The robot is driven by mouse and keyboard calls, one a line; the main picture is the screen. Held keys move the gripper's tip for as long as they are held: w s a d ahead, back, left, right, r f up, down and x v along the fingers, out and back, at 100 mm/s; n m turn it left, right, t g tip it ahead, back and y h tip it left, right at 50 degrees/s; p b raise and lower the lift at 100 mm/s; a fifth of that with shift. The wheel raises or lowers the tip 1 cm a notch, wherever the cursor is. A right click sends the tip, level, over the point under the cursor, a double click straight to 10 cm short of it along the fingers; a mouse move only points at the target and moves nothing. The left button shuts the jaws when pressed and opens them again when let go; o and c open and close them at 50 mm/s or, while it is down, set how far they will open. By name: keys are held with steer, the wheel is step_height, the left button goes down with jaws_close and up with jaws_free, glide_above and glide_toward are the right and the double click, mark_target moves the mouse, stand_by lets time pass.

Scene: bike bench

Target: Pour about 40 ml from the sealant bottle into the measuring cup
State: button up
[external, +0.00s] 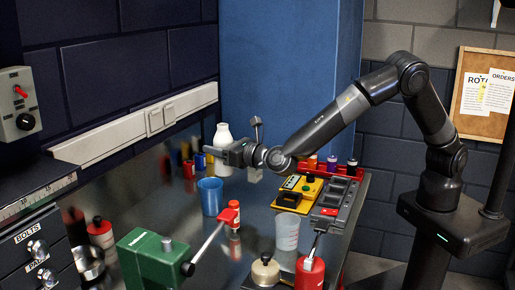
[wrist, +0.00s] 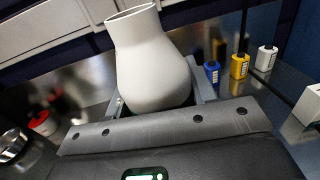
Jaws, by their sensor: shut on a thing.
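The white sealant bottle (external: 223,138) stands about upright behind the bench's middle in the external view, its mouth open at the top. My gripper (external: 226,153) is shut on its body from the right. In the wrist view the bottle (wrist: 150,62) sits between the fingers, its neck pointing up and away. I cannot tell whether its base touches the bench. A translucent cup (external: 287,233), which looks like the measuring cup, stands upright nearer the camera, to the right of and apart from the bottle. Its contents cannot be made out.
A blue cup (external: 210,196) stands just in front of the bottle. Small colored bottles (wrist: 240,63) stand behind. A red canister (external: 310,273) is near the cup.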

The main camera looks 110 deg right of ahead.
step_height(320, 180, up, 3)
steer(key=shift+f, duration=0.1)
steer(key=shift+s+a+f+n+t+y, duration=0.2)
steer(key=shift+a+f+n+t+y, duration=0.15)
steer(key=shift+a, duration=0.25)
steer(key=s+a+n+t+y, duration=0.35)
steer(key=a+y, duration=0.25)
steer(key=a, duration=0.5)
steer(key=s+a+n+t+y, duration=0.3)
steer(key=s+a+n+y, duration=0.2)
steer(key=a, duration=0.6)
steer(key=shift+d+f, duration=0.15)
steer(key=shift+f, duration=1.75)
steer(key=shift+d+f, duration=0.15)
steer(key=shift+f, duration=1.75)
